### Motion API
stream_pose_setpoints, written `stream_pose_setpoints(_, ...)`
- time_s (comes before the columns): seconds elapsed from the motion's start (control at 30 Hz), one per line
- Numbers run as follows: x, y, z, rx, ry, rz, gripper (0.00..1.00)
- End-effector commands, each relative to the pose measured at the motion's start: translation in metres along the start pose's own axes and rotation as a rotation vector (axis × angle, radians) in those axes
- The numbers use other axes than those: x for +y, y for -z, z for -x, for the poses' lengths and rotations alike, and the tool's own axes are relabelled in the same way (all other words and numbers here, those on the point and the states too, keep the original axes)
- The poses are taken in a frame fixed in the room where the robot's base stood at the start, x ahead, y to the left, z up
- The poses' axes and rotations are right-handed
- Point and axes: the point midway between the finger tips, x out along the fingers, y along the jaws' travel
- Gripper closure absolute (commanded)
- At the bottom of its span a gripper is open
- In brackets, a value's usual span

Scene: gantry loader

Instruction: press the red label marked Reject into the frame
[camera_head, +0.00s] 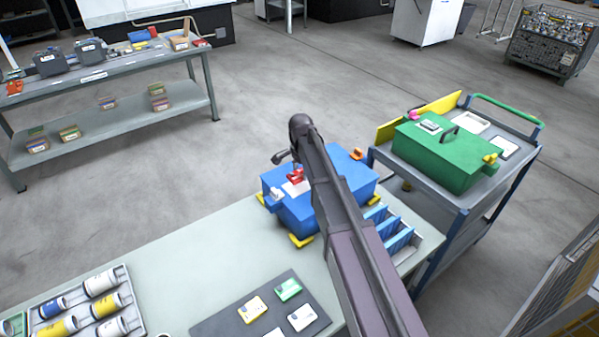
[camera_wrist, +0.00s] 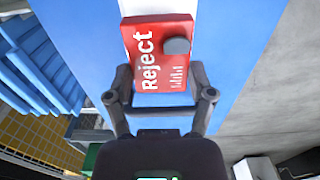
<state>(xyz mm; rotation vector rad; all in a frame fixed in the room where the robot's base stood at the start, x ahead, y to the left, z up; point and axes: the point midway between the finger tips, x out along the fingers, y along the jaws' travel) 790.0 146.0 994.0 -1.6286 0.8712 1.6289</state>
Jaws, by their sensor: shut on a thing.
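The red label marked Reject (camera_wrist: 150,72) is between my gripper's fingers in the wrist view, in front of a blue surface. In the head view the red label (camera_head: 295,175) shows at the blue box (camera_head: 325,212), just above a pale plate (camera_head: 297,188) on its top. My gripper (camera_wrist: 160,95) is shut on the label. The frame itself is hard to make out; a white strip shows behind the label's upper edge. I cannot tell whether the label touches the frame. My arm hides part of the box in the head view.
A dark mat (camera_head: 245,325) with several labels lies on the bench near the front. A rack of blue dividers (camera_head: 395,235) stands right of the box. A trolley (camera_head: 455,195) with a green case (camera_head: 445,150) stands at right. A tray of rolls (camera_head: 118,280) is at left.

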Motion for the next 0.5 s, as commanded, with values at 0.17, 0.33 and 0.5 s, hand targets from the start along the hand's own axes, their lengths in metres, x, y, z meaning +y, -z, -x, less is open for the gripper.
stream_pose_setpoints(0.17, 0.000, 0.000, -0.017, 0.000, 0.000, 0.000, 0.70)
stream_pose_setpoints(0.33, 0.000, -0.001, -0.026, 0.000, 0.000, 0.001, 0.70)
stream_pose_setpoints(0.5, 0.000, -0.001, -0.033, 0.000, 0.000, 0.001, 0.70)
